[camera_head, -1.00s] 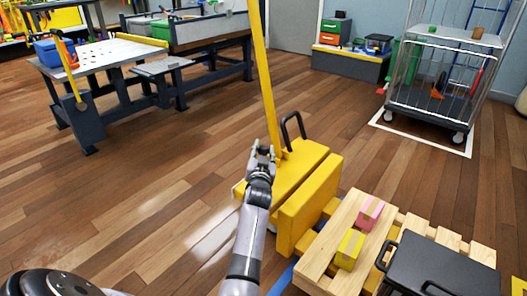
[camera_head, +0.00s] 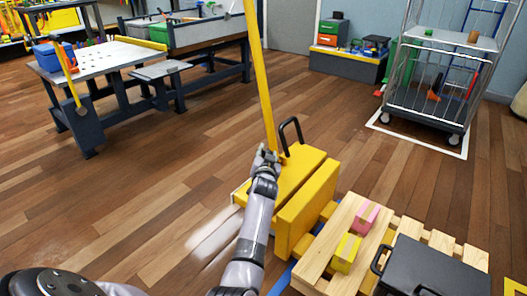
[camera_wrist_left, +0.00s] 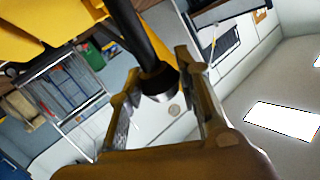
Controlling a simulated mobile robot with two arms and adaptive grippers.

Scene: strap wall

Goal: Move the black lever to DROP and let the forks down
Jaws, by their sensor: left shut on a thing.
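The yellow pallet truck (camera_head: 302,190) stands in the middle of the head view, with a tall yellow pole and a black loop handle (camera_head: 290,130). My left gripper (camera_head: 267,156) is at the left side of its body, near the foot of the pole. In the left wrist view the black lever (camera_wrist_left: 140,40) runs down from the yellow body, and its grey-tipped end sits between the fingers of my left gripper (camera_wrist_left: 165,90), which is shut on it. In the head view the gripper hides the lever. The forks are mostly hidden under the wooden pallet (camera_head: 345,215). My right gripper is not in view.
A pink-striped box (camera_head: 366,217), a yellow box (camera_head: 346,253) and a black case (camera_head: 430,268) lie on the pallet. A wire cage trolley (camera_head: 430,110) stands at the back right, a workbench (camera_head: 105,60) at the back left. The floor left of the truck is clear.

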